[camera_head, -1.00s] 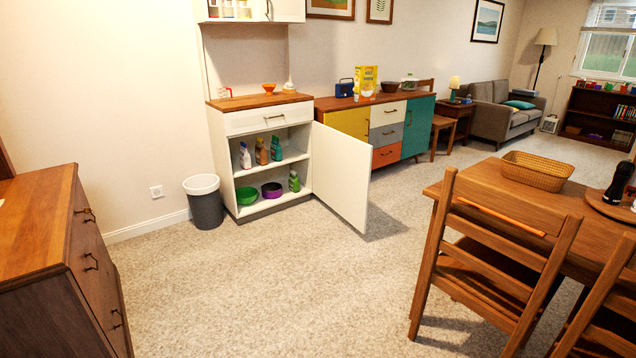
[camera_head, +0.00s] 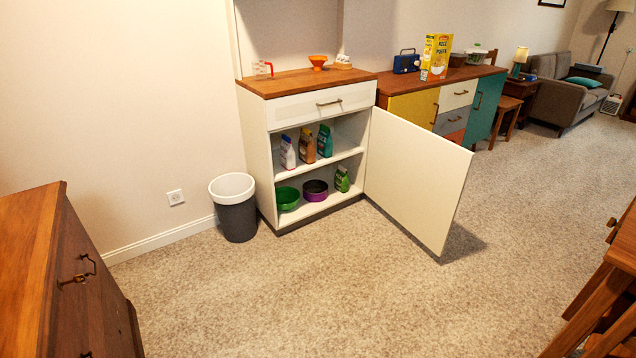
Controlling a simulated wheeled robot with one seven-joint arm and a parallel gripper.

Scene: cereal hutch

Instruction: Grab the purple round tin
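The purple round tin (camera_head: 315,190) sits on the bottom shelf of the white hutch (camera_head: 258,150), whose door (camera_head: 415,180) stands open to the right. It looks like a low round container with a dark inside. A green round bowl (camera_head: 287,198) is to its left and a green bag (camera_head: 342,179) to its right, both close by on the same shelf. My gripper is not in view.
A grey bin with a white rim (camera_head: 234,209) stands left of the hutch. A brown dresser (camera_head: 70,270) is at the left, and wooden chairs (camera_head: 600,300) at the right edge. Carpet (camera_head: 330,290) in front is clear.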

